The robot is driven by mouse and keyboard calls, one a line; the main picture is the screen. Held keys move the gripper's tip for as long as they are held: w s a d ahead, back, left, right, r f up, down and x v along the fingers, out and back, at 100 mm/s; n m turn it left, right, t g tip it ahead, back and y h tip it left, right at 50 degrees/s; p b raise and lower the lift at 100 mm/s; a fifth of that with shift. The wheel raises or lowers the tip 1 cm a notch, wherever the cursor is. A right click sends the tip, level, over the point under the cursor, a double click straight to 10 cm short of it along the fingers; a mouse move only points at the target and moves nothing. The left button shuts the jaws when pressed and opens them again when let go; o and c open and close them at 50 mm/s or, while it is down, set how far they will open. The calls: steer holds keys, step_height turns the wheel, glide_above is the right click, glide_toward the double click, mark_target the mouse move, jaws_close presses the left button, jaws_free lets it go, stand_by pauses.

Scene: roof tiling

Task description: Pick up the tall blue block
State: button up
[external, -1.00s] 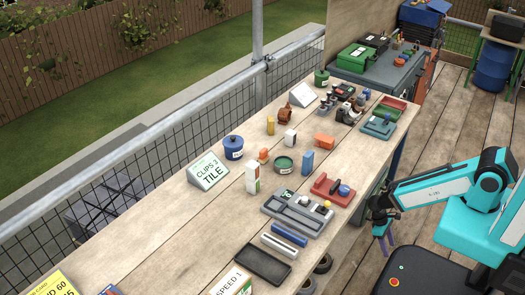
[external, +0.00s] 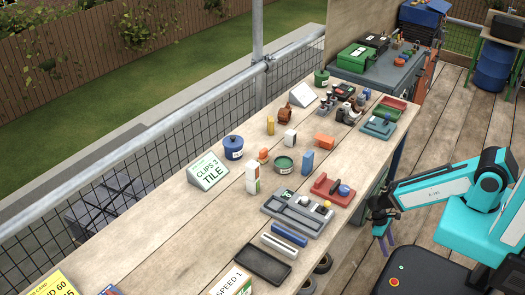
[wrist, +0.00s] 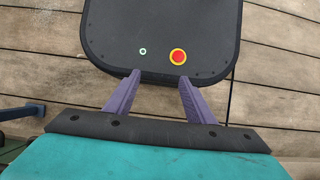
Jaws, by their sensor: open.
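The tall blue block (external: 307,163) stands upright on the wooden workbench (external: 215,212), right of the green round tin (external: 283,164) and behind the red tray (external: 329,190). My gripper (external: 384,241) is off the bench to the right, low beside its edge, apart from the block. In the wrist view my gripper (wrist: 159,88) shows two purple fingers spread apart with nothing between them. The wrist view shows my own base and the deck below, not the block.
A grey sorting tray (external: 297,214) lies in front of the block. An orange block (external: 325,140), a white block (external: 290,139) and a white-and-orange carton (external: 252,178) stand around it. A "TILE" sign (external: 208,171) is at the left. Bare bench lies at front left.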

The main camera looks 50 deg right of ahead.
stand_by(0.4)
steer(key=shift+c, duration=1.2)
